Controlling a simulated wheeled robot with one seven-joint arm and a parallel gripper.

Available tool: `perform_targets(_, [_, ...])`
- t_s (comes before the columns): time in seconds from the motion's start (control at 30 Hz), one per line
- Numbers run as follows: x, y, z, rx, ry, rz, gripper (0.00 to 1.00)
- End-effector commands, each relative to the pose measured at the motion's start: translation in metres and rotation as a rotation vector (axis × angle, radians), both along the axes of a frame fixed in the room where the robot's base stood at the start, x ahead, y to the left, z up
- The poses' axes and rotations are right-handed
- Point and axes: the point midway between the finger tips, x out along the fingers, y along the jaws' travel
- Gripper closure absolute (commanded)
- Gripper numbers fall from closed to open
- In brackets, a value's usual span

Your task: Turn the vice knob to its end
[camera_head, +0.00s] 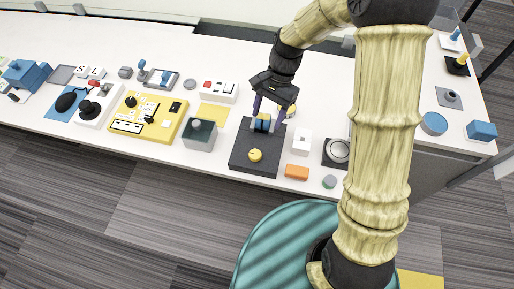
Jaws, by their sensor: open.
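A blue-and-black round part (263,123) stands at the back of the same base. The picture is too small to tell for sure which of the two is the vice knob. My gripper (266,119) points down over the back of the base. Its purple fingers are open, one on each side of the blue part. I cannot tell whether they touch it. The fingers partly hide the blue part.
A yellow round thing (291,110) lies just behind my gripper. A white switch block (302,141), an orange block (297,172) and a grey-green box (200,135) stand close by. Several other control devices, including a yellow panel (145,117), line the table to the left.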

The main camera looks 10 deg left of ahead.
Motion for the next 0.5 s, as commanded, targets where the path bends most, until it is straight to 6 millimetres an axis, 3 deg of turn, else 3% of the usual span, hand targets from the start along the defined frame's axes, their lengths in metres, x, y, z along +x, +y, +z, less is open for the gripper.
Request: perform_targets(0.5, [-0.033, 0.016, -0.086, 0.0, 0.003, 0.002, 0.42])
